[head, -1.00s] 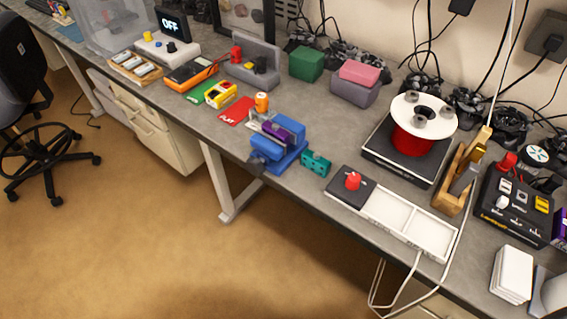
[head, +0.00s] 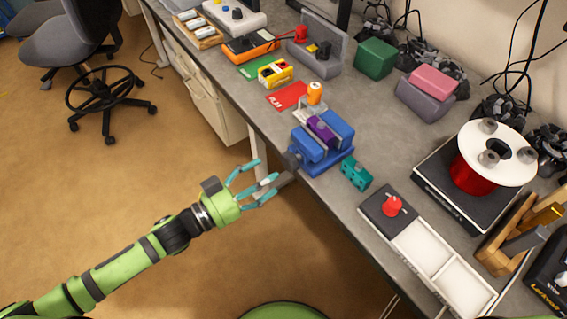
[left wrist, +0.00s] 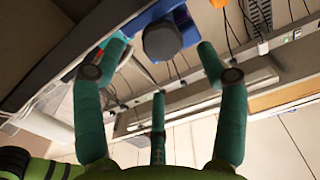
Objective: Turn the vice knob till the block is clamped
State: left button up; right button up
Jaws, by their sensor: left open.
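The blue vice (head: 338,158) stands at the table's front edge, with a purple block (head: 321,128) between its jaws. I cannot tell whether both jaws touch the block. The dark grey vice knob (head: 291,160) faces out over the edge. My left gripper (head: 262,182) is open and empty, just in front of the knob and apart from it. In the left wrist view the round knob (left wrist: 162,42) shows beyond and between the spread teal fingers (left wrist: 161,58), with a bit of the blue vice (left wrist: 183,14) behind it. My right gripper is out of view.
A white tray with a red knob (head: 392,206) lies further right.

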aim_at(286, 166)
pick_arm(q)
jog(key=p+x, duration=0.1)
jog(key=x, duration=0.5)
jog(key=shift+a, duration=0.1)
jog(key=shift+f, duration=0.1)
jog(key=c, duration=1.1)
